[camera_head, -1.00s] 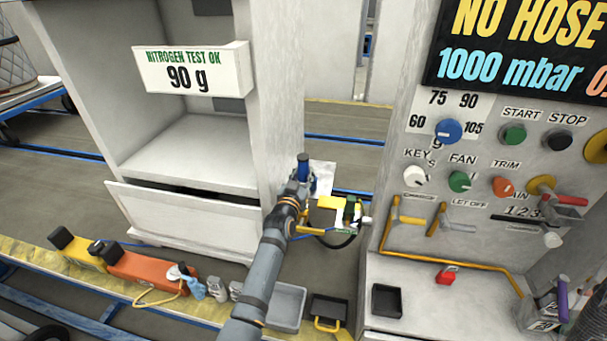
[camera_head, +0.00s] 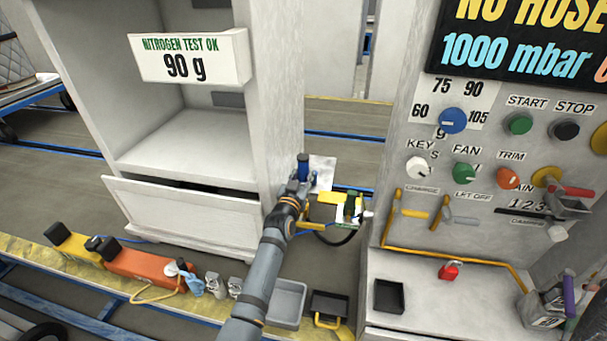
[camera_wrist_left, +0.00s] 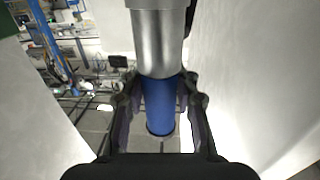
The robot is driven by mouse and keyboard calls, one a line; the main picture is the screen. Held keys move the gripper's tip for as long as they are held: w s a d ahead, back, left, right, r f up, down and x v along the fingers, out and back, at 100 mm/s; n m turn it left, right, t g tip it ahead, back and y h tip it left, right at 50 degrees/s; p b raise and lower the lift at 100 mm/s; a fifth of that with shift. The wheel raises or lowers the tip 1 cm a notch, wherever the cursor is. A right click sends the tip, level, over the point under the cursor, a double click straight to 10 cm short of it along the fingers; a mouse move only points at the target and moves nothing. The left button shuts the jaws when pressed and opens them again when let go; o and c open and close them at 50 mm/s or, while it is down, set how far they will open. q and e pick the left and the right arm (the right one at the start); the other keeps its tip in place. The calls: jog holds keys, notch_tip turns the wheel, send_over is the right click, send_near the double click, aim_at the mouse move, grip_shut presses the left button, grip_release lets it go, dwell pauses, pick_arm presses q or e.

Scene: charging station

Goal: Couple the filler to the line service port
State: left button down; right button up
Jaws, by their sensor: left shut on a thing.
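My left gripper (camera_head: 299,184) is shut on a blue cylinder with a bright metal section, seemingly the filler (camera_head: 303,168), beside the right side of the white cabinet. In the left wrist view the blue cylinder (camera_wrist_left: 160,106) stands between both fingers (camera_wrist_left: 160,120), with its metal section (camera_wrist_left: 158,45) toward the top of the picture. I cannot make out the service port for certain. A yellow, white and green fitting (camera_head: 345,208) with a black hose is just right of the gripper. My right gripper is not in view.
The white cabinet (camera_head: 185,150) stands close left of the arm; the control panel (camera_head: 425,150) is at the right. Grey (camera_head: 287,303) and black (camera_head: 328,306) trays lie below. An orange unit (camera_head: 150,265) sits on the yellow ledge at left.

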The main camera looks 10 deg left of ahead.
aim_at(301, 181)
pick_arm(q)
jog(key=shift+f+b, duration=0.45)
jog(key=shift+f, duration=0.1)
jog(key=c, duration=1)
grip_release()
jog(key=shift+o, duration=0.4)
jog(key=shift+s+f, duration=0.1)
jog(key=s, duration=0.7)
jog(key=shift+s+a, duration=0.2)
